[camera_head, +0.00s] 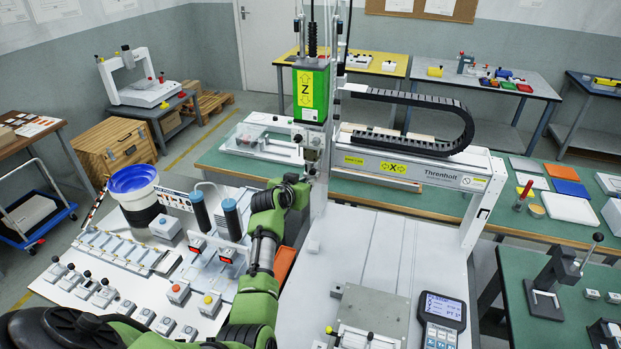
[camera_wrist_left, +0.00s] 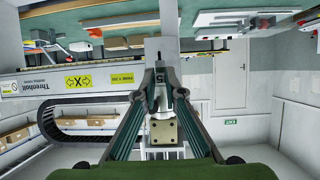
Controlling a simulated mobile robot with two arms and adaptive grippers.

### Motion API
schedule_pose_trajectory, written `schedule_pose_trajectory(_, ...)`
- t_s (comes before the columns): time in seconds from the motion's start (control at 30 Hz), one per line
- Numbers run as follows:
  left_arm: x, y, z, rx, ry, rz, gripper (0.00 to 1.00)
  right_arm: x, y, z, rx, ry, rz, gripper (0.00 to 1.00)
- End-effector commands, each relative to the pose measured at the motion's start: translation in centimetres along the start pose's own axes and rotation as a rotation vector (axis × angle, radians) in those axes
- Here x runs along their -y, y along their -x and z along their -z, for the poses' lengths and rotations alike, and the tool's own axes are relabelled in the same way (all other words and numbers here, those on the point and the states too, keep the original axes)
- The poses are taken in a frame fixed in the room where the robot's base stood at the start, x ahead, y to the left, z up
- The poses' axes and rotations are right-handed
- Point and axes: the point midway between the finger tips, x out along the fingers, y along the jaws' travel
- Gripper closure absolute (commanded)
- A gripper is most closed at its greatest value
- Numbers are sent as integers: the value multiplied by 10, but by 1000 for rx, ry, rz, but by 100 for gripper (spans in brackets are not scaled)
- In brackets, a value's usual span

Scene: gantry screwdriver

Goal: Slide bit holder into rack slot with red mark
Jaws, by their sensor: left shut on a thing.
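My left gripper (camera_head: 310,168) is raised in front of the gantry, just below the green Z unit (camera_head: 311,92). In the left wrist view the gripper (camera_wrist_left: 158,74) has its fingers closed together on a narrow grey piece (camera_wrist_left: 158,50). I cannot tell for sure whether this piece is the bit holder, as the fingers cover much of it. I cannot single out the rack slot with the red mark in either view. My right gripper is not in view.
The white gantry beam (camera_head: 420,168) with its black cable chain (camera_head: 455,100) stands right of my gripper. A handheld controller (camera_head: 442,318) and a grey plate (camera_head: 372,314) are on the white base. Cylinders, switches and a blue bowl (camera_head: 132,179) crowd the left.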

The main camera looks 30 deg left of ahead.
Motion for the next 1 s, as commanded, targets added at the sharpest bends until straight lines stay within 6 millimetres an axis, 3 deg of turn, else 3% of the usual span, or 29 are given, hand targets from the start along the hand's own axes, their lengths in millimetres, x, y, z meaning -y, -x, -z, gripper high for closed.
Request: schedule_pose_trajectory(1.0,0,31,-14,0,-1,0,100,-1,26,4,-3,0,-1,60)
